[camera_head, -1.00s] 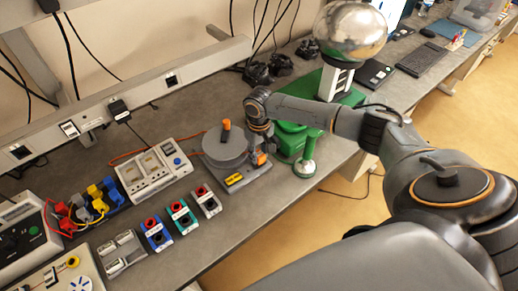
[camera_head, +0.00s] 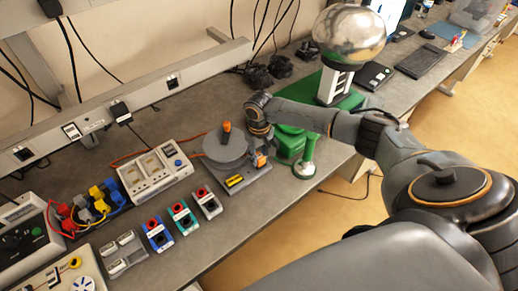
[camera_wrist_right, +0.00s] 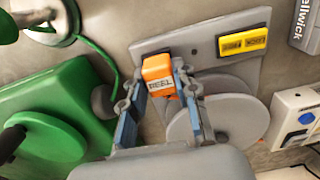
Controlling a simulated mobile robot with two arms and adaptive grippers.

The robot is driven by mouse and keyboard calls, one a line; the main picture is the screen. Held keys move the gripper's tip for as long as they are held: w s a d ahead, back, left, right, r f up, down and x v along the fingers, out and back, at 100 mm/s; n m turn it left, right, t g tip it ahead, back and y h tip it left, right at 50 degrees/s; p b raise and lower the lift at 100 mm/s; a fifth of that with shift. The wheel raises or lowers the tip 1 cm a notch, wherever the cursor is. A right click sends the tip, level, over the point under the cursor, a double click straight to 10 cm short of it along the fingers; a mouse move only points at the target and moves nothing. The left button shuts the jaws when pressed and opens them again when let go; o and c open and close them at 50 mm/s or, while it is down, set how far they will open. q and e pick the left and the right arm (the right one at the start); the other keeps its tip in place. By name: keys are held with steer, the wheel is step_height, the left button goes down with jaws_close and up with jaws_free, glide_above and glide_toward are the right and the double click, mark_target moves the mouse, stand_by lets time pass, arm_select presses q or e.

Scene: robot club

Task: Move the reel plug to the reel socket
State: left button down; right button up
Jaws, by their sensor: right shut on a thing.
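The reel plug is an orange block marked REEL (camera_wrist_right: 158,76) at the edge of the reel unit's grey base (camera_wrist_right: 205,45). It also shows as a small orange patch in the head view (camera_head: 261,160). My right gripper (camera_wrist_right: 156,80) is shut on it, with a blue finger on each side. In the head view that gripper (camera_head: 259,150) reaches down beside the grey reel drum (camera_head: 222,150). I cannot read which is the reel socket. My left gripper is not in view.
A green machine (camera_head: 292,143) with a silver sphere (camera_head: 349,36) stands right of the reel, close to my right arm. A white meter box (camera_head: 155,173) is behind the sockets. Bare bench lies in front of the reel.

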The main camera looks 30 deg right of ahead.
steer(key=shift+s+f, duration=0.1)
steer(key=shift+f, duration=0.05)
steer(key=o, duration=1.2)
steer(key=shift+c, duration=0.2)
